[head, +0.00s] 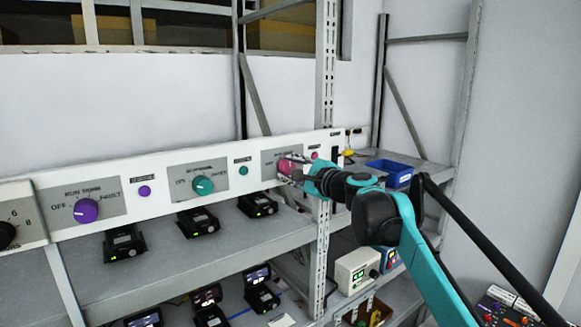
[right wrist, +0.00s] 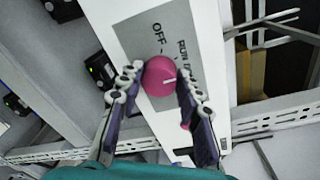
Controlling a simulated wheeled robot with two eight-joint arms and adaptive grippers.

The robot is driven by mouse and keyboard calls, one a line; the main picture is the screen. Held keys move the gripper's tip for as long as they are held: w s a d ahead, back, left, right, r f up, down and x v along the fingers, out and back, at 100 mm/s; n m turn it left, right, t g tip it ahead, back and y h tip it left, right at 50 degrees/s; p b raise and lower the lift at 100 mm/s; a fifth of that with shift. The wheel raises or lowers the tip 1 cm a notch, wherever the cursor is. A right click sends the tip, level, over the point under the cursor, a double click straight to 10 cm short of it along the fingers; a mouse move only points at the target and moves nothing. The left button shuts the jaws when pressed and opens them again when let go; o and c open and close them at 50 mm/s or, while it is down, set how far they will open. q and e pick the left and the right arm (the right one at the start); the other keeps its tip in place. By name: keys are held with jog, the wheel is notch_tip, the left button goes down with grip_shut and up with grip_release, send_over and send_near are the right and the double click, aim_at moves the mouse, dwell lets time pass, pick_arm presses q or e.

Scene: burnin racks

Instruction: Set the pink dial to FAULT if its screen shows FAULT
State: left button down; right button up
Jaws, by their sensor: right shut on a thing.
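The pink dial (head: 286,166) sits on a grey plate of the white panel, partly hidden by my right gripper (head: 300,173). In the right wrist view the dial (right wrist: 158,78) is between the two fingers of my right gripper (right wrist: 160,82), which is shut on it. OFF is readable on the plate; the FAULT lettering is hidden. A black device with a small screen (head: 257,205) stands on the shelf below and left of the dial; its screen text is too small to read. My left gripper is out of view.
A teal dial (head: 203,185) and a purple dial (head: 86,210) sit farther left on the same panel (head: 150,175). A metal upright (head: 322,245) stands close by my right gripper. A blue bin (head: 392,172) is on the shelf at right.

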jog(key=shift+m, duration=0.6)
jog(key=o, duration=1.2)
jog(key=shift+d, duration=0.1)
jog(key=shift+c, duration=0.2)
jog(key=f+v, duration=0.1)
jog(key=v, duration=1.1)
jog(key=shift+r, duration=0.45)
jog(key=shift+d, duration=0.1)
